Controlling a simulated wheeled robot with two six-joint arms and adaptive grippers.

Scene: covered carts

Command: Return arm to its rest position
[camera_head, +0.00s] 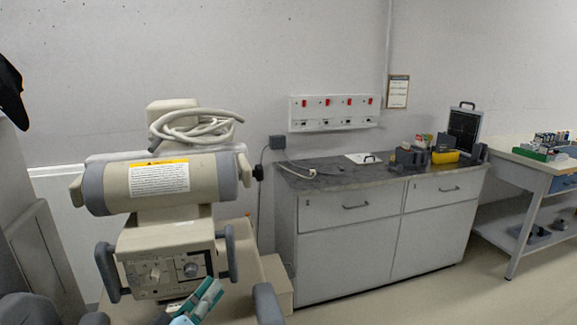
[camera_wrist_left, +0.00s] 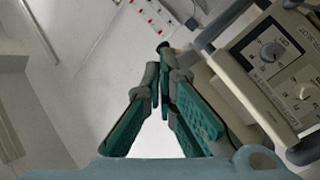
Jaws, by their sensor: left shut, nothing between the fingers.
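My left gripper (camera_head: 212,289) shows at the bottom of the head view, with teal finger pads close together. It is in front of the lower part of the beige machine (camera_head: 170,232). In the left wrist view my left gripper (camera_wrist_left: 163,68) is shut and empty, its fingertips meeting. The machine's control panel with two knobs (camera_wrist_left: 283,70) is at the right of that view, beside the fingers. Most of my left arm is outside the head view. My right gripper is not in view.
A grey cabinet (camera_head: 342,245) with a dark worktop stands right of the machine. A yellow-and-black case (camera_head: 445,156) sits on it. A white workbench (camera_head: 535,168) is at the far right. A socket panel (camera_head: 333,113) is on the wall. Floor is clear before the cabinet.

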